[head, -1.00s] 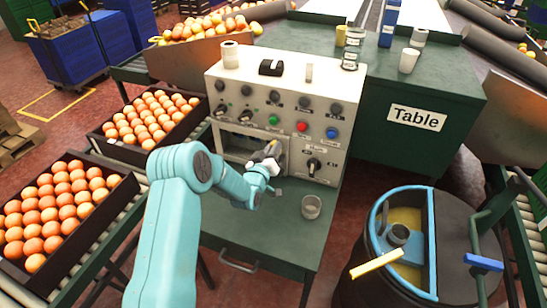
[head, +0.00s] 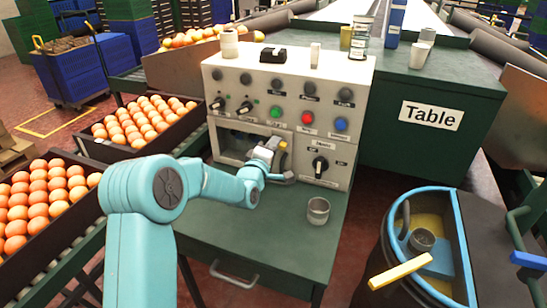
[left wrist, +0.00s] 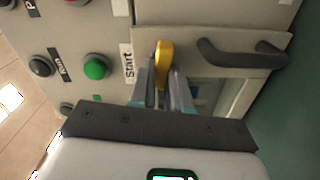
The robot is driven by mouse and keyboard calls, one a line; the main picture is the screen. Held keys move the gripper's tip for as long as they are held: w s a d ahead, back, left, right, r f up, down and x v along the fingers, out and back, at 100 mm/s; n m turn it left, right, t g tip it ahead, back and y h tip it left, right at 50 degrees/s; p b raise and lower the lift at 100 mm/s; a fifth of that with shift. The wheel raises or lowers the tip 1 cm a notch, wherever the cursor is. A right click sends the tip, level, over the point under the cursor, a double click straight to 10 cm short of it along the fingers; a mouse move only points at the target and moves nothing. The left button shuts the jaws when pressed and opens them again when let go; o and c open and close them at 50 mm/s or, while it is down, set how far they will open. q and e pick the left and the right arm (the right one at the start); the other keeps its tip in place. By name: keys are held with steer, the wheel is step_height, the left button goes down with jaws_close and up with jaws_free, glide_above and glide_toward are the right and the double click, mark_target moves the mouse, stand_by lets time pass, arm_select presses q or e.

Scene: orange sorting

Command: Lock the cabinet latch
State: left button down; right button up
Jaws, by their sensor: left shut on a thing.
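The cabinet latch (left wrist: 164,62) is a small yellow lever on the grey front of the control cabinet (head: 360,90). My left gripper (left wrist: 163,82) is shut on the latch, with one grey finger on each side of it. A dark cabinet handle (left wrist: 240,54) is beside the latch in the wrist view. My gripper hides part of the opening. My right gripper is not in view.
A green button (left wrist: 96,67) labelled Start is close to the fingers in the wrist view. A grey cup (head: 318,210) stands on the green bench (head: 255,235). Egg-like oranges fill trays (head: 40,205) at left. A dark barrel (head: 440,250) stands at right.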

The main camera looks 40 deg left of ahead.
arm_select(q)
steer(key=shift+f+n+b, duration=0.1)
steer(key=shift+n+b, duration=1)
steer(key=shift+b, duration=0.1)
steer(key=c, duration=1.1)
jaws_free()
steer(key=v, duration=1.6)
steer(key=shift+s+d, duration=0.15)
